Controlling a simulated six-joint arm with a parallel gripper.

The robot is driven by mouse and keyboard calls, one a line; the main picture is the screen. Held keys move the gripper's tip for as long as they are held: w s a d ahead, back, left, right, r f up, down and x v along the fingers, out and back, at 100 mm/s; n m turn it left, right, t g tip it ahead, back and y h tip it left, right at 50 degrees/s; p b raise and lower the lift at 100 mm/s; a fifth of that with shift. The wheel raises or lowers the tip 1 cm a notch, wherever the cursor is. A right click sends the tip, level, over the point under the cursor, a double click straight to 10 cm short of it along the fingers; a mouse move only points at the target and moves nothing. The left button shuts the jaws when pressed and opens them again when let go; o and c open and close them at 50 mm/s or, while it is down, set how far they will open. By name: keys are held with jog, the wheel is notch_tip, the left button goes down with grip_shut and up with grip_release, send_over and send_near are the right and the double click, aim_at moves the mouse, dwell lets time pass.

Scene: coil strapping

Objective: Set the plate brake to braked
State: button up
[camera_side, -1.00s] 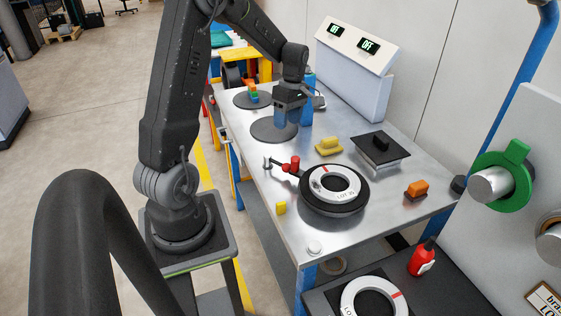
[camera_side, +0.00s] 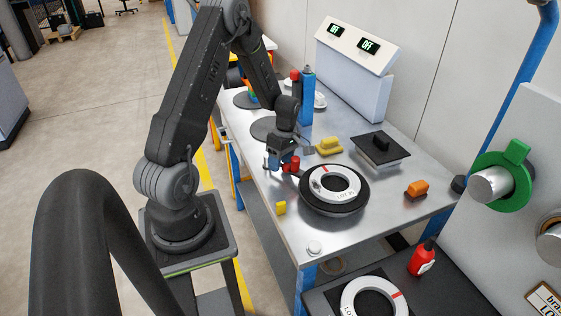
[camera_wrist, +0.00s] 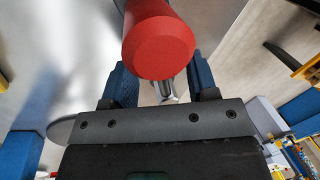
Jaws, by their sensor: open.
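The plate brake's red knob (camera_side: 291,165) is beside the round plate (camera_side: 334,211), which carries a white coil marked LOT (camera_side: 335,183). The rest of the lever is mostly hidden behind my gripper. My gripper (camera_side: 277,164) is low over the table at the brake, its blue fingers just left of the red knob. In the wrist view the red knob (camera_wrist: 158,42) fills the upper middle, close to the camera. My open fingers (camera_wrist: 161,85) stand on either side below it, with a metal pin (camera_wrist: 167,88) between them. I cannot tell whether they touch the brake.
A yellow block (camera_side: 280,208) and a white button (camera_side: 314,247) are near the front edge. A blue post (camera_side: 307,97) stands behind my gripper.

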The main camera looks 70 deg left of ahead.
jog(key=shift+f, duration=0.1)
jog(key=shift+c, duration=0.3)
grip_shut()
